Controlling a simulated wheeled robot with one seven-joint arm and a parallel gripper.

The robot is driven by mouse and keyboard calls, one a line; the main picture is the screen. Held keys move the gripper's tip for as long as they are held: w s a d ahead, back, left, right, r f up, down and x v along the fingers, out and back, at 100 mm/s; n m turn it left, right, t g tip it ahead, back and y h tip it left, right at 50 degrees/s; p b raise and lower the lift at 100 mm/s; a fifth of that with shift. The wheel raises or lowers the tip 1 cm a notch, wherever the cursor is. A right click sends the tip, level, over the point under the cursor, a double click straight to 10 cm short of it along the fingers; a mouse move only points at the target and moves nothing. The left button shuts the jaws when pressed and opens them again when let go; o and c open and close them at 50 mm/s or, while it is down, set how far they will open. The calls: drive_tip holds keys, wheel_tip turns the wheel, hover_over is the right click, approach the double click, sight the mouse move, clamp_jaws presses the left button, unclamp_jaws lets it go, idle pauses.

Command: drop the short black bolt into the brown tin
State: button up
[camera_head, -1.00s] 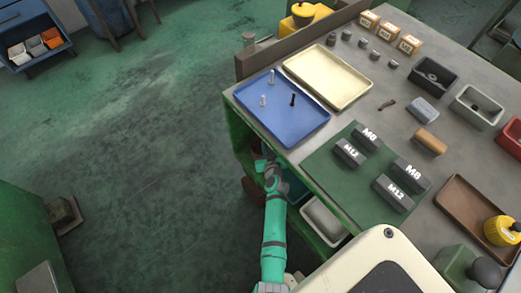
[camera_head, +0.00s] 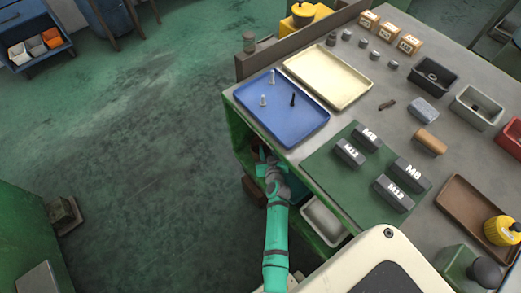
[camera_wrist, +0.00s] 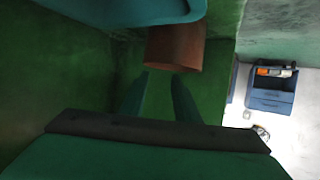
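A black bolt (camera_head: 293,100) stands upright in the blue tray (camera_head: 310,128) beside two light-coloured bolts (camera_head: 263,100). A brown container, which may be the brown tin (camera_head: 253,190), sits low at the bench's left side, partly hidden by my arm. In the wrist view a brown object (camera_wrist: 174,50) lies just beyond my fingertips, apart from them; its inside is not visible. My gripper (camera_head: 263,155) is below the bench top, beside the open shelf. In the wrist view my gripper (camera_wrist: 158,76) has its fingers apart, with nothing seen between them.
A teal bin (camera_head: 297,188) and a grey bin (camera_head: 324,220) stand on the lower shelf. The bench top holds a cream tray (camera_head: 328,76), labelled dark blocks (camera_head: 394,192), a brown tray (camera_head: 466,215) and a small dark piece (camera_head: 387,104). Open floor lies left of the bench.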

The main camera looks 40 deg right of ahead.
drive_tip(key=v, duration=0.8)
drive_tip(key=shift+r, duration=0.15)
drive_tip(key=s+a+r+n+t+y, duration=0.1)
drive_tip(key=s+a+r, duration=0.2)
drive_tip(key=s+a, duration=0.5)
drive_tip(key=s+a+r+n+y, duration=0.1)
drive_tip(key=s+a+r+n, duration=0.1)
drive_tip(key=s+a, duration=0.7)
drive_tip(key=s+a+r+n+t+y, duration=0.1)
drive_tip(key=s+a+r+y, duration=0.1)
drive_tip(key=s+a+r, duration=0.2)
drive_tip(key=s+a+r+n+t+y, duration=0.1)
drive_tip(key=s+a+r, duration=0.4)
drive_tip(key=a+r, duration=0.6)
wheel_tip(320, 180, up, 2)
drive_tip(key=shift+s+r+y, duration=0.15)
drive_tip(key=shift+s+y, duration=0.2)
drive_tip(key=shift+y, duration=0.05)
idle(0.5)
